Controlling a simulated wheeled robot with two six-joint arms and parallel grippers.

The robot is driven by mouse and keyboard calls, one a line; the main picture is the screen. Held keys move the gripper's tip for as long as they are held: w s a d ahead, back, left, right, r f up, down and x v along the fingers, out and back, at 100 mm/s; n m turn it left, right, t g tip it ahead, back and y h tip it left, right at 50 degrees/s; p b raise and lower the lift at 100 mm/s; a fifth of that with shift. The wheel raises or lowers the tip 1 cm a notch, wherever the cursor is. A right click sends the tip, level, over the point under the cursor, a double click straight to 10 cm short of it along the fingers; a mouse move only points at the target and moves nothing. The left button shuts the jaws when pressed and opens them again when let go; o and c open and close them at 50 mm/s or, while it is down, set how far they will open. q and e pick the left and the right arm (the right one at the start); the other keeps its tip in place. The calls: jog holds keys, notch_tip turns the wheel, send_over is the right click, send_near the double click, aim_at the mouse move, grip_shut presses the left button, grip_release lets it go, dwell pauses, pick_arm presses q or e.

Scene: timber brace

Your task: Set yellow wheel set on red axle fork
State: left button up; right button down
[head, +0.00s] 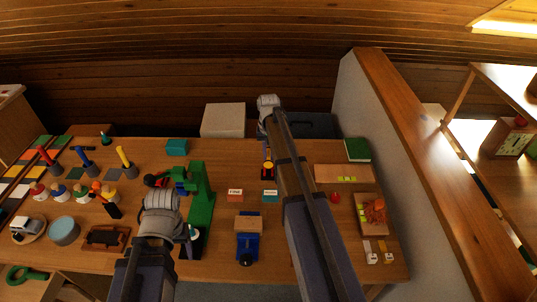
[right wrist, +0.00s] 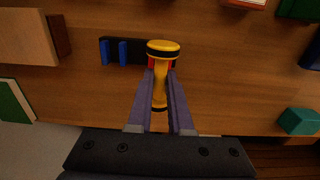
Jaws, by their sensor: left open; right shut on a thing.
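The yellow wheel set (right wrist: 162,48), yellow with dark rims, is between the fingertips of my right gripper (right wrist: 161,75), which is shut on it. It also shows in the head view (head: 268,167), partly hidden by my arm. Red parts of the axle fork (right wrist: 174,63) show on both sides just under the upper wheel, at the end of a dark base. The wheel set is at the fork; I cannot tell whether it rests in it. My left gripper (head: 160,212) is open, over the table left of the green stand; its fingertips are mostly hidden.
Two blue posts (right wrist: 115,50) stand on the dark base beside the fork. A green stand (head: 201,200) is between my arms. Red (head: 235,194) and teal (head: 269,195) labelled blocks lie nearby. A blue holder with a wooden block (head: 248,222) is nearer. The left side is crowded.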

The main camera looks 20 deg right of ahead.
pick_arm(q)
jog(key=shift+f+b, duration=2.8)
jog(key=shift+f, duration=0.05)
pick_arm(e)
jog(key=shift+f, duration=2.85)
pick_arm(q)
jog(key=shift+s+a+f+b, duration=0.1)
jog(key=shift+s+f+b, duration=0.15)
jog(key=shift+b, duration=0.1)
pick_arm(e)
jog(key=shift+s+a, duration=0.15)
jog(key=shift+s, duration=0.2)
